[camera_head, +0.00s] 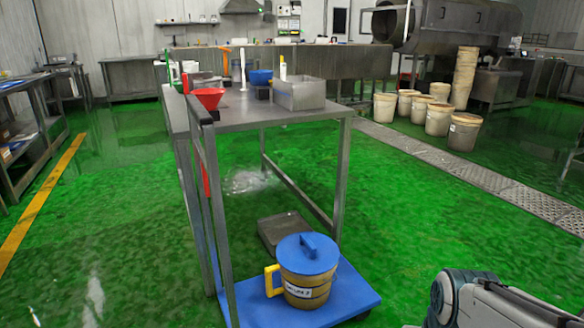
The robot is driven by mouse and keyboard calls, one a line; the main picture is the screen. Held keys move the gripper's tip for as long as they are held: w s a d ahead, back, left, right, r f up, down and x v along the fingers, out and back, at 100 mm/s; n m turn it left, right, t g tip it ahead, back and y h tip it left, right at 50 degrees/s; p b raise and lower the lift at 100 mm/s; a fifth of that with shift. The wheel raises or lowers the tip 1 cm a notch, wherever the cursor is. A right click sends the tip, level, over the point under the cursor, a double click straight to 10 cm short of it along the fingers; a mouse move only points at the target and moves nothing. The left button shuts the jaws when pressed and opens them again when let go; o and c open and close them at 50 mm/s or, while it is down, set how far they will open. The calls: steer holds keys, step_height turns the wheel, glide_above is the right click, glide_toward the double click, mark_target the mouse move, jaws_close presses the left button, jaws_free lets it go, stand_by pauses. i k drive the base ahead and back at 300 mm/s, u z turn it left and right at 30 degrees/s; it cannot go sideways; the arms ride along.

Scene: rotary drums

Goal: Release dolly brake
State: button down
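A blue dolly (350,298) stands on the floor at the lower middle, at the near end of a metal table. A beige bucket (307,291) with a blue lid, a yellow side handle and a white label stands upright on it. I cannot make out a brake lever or pedal on the dolly. Its wheels are mostly hidden or cut off by the lower edge. Part of my arm shows at the lower right, apart from the dolly. My gripper is not in view.
The metal table (240,114) holds a red funnel (209,98), a blue bowl and a metal bin (299,94). Its legs stand close around the dolly's left side. Several beige buckets (438,118) stand at the back right. The wet green floor right of the dolly is open.

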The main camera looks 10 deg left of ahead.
mark_target(201, 151)
steer(key=z, duration=0.15)
steer(key=i, duration=0.65)
steer(key=u, duration=0.8)
steer(key=i, duration=0.55)
steer(key=u, duration=0.6)
